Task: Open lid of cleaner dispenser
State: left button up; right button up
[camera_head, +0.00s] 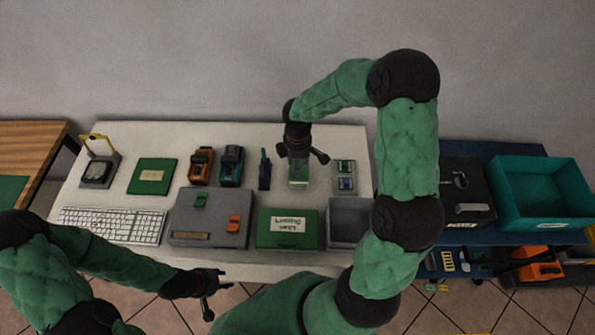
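A small pale box with a green front (298,175) stands on the white table, directly below my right gripper (301,156). It may be the cleaner dispenser, but no label on it can be read. Its top is partly hidden by the gripper, and I cannot tell how its lid stands. My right gripper points down with its fingers spread apart; whether they touch the box is unclear. My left gripper (213,297) is open and empty, low in front of the table's front edge, away from the box.
A grey tray with small blue and green pieces (345,180) stands right of the box. Dark blue, teal and orange tools (231,165) stand left. A green labelled box (288,238) and open grey bin (347,229) lie in front. A teal crate (541,222) is far right.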

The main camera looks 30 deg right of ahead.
notch_tip(320, 180, down, 5)
jog(key=shift+b, duration=0.4)
grip_shut()
